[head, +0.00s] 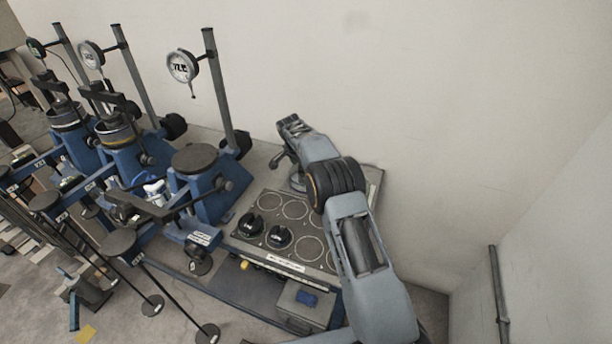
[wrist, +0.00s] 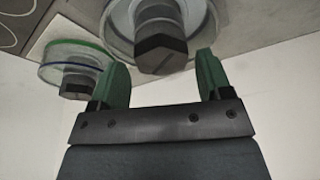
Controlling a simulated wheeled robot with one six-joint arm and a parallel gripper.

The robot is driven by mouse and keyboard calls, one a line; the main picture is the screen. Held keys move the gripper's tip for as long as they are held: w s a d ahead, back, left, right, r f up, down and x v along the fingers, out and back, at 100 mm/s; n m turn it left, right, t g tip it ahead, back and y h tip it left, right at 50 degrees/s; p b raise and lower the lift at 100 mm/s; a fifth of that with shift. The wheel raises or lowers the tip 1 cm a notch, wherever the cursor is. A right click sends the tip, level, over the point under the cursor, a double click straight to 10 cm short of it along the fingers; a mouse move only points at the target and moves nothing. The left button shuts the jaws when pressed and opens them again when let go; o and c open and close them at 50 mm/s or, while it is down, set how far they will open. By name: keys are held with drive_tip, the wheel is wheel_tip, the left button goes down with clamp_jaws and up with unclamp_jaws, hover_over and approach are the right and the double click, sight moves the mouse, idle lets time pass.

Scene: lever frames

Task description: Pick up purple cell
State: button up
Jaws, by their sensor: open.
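No clearly purple cell shows in either view. In the wrist view, a pale round cell (wrist: 117,14) with a dark hexagonal knob (wrist: 160,52) is straight ahead of my gripper (wrist: 162,63). My gripper is open, its two green fingers apart on either side of the knob. I cannot tell whether they touch it. A second cell (wrist: 68,62), with a green rim and a blue line, is to the left. In the head view my arm reaches over the panel's far end, and its end partly hides a pale item (head: 297,182) there.
The panel (head: 262,255) has printed circles and two dark cells (head: 249,225) (head: 279,237). Blue stands (head: 210,200) with dial gauges (head: 182,66) and posts stand close on the left. A wall (head: 440,110) is behind. A grey box (head: 297,300) sits in front.

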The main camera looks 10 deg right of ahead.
drive_tip(key=shift+p+x, duration=1.1)
drive_tip(key=shift+x, duration=1.85)
drive_tip(key=shift+a, duration=0.1)
drive_tip(key=shift+c, duration=0.3)
drive_tip(key=c, duration=1.2)
drive_tip(key=shift+r, duration=0.1)
drive_tip(key=shift+c, duration=0.3)
drive_tip(key=shift+r, duration=0.1)
